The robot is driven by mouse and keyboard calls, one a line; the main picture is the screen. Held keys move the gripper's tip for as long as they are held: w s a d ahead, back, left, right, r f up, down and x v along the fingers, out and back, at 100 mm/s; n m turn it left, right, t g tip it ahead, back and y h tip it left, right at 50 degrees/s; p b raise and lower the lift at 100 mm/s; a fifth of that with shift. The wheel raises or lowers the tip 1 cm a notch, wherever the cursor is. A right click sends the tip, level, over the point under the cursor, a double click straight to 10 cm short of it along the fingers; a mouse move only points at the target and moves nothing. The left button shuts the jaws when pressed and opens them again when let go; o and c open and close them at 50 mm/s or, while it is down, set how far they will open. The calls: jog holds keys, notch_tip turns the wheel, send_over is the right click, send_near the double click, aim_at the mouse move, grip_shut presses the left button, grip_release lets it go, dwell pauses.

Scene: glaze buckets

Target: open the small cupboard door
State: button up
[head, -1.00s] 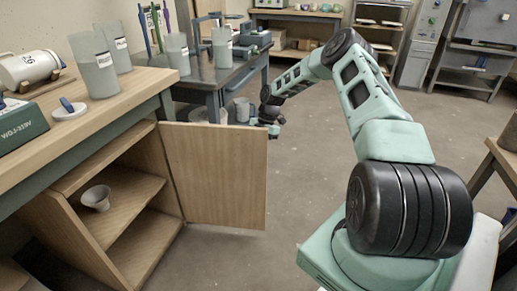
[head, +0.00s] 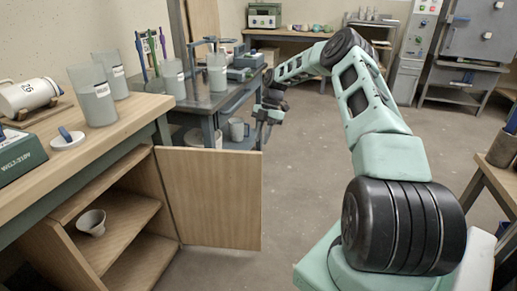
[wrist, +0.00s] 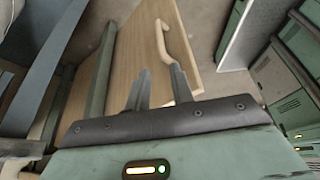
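The small cupboard's wooden door (head: 208,198) stands wide open, swung out from the cupboard front, and its shelves (head: 115,225) show. In the wrist view the door (wrist: 125,75) lies beyond the fingers, with a pale curved handle (wrist: 164,40) on its face. My gripper (head: 268,116) is above and behind the door's free top corner in the head view. In the wrist view my gripper (wrist: 160,75) has its two fingers apart with nothing held between them. The right finger overlaps the lower part of the handle; I cannot tell whether they touch.
A small bowl (head: 91,222) sits on the cupboard shelf. Buckets, a jar and a box (head: 18,155) stand on the worktop (head: 95,140) above. A dark table (head: 215,100) with a mug (head: 238,129) underneath is behind the door. The floor (head: 310,150) in the middle is clear.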

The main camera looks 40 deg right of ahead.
jog(key=shift+v, duration=1.5)
jog(key=w+a+r+m+g+h, duration=0.1)
jog(key=a+r, duration=0.2)
jog(key=a, duration=0.8)
jog(key=a+r, duration=0.4)
jog(key=a, duration=0.8)
jog(key=s+a+r+m+h, duration=0.15)
jog(key=s+a, duration=0.25)
jog(key=a, duration=0.4)
jog(key=s+a+r+m, duration=0.1)
jog(key=s+a+r, duration=0.1)
jog(key=s+a, duration=0.35)
jog(key=s+a+r+m+h, duration=0.15)
jog(key=s+a+m, duration=0.25)
jog(key=s+a, duration=0.75)
jog(key=s+m+t, duration=0.1)
jog(key=s+m, duration=0.3)
jog(key=s, duration=1.1)
notch_tip(320, 180, up, 24)
jog(key=p, duration=2.5)
jog(key=shift+s, duration=0.25)
